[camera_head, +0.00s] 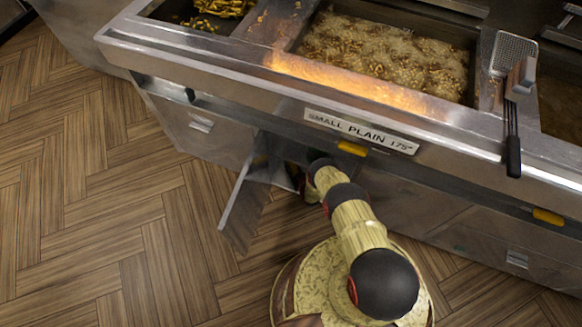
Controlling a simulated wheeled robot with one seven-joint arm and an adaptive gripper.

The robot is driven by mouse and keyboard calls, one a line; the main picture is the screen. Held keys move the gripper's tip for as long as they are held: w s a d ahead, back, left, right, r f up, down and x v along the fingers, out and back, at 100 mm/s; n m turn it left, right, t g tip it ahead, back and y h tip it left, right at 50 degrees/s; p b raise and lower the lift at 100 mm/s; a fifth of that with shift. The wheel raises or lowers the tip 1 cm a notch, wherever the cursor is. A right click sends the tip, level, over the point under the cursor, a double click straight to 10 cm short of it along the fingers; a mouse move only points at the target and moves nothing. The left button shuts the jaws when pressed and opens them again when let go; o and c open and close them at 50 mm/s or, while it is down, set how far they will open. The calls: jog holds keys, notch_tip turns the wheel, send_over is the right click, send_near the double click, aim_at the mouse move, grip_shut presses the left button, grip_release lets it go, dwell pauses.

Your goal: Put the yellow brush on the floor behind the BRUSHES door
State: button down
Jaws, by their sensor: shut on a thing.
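A metal cabinet door (243,202) under the fryer stands open, swung out over the floor. Its outer face is turned from view, so I cannot read any label on it. My arm comes up from the lower right and its far end goes in under the fryer front, beside the opening to the right of this door. My gripper is hidden there by the counter and my own arm. I see no yellow brush and cannot tell where it is. The floor inside the cabinet is mostly dark and hidden.
The fryer counter (205,62) runs across the top, with bubbling oil (385,55) and a label reading SMALL PLAIN 175°. A skimmer (512,55) with a black handle (513,150) overhangs its front edge. Yellow tabs (352,148) sit below. The wooden floor (90,220) at left is clear.

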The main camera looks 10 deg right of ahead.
aim_at(294, 171)
jog(key=shift+f, duration=0.15)
jog(key=c, duration=1.6)
grip_release()
jog(key=p+v, duration=0.5)
jog(key=v, duration=0.7)
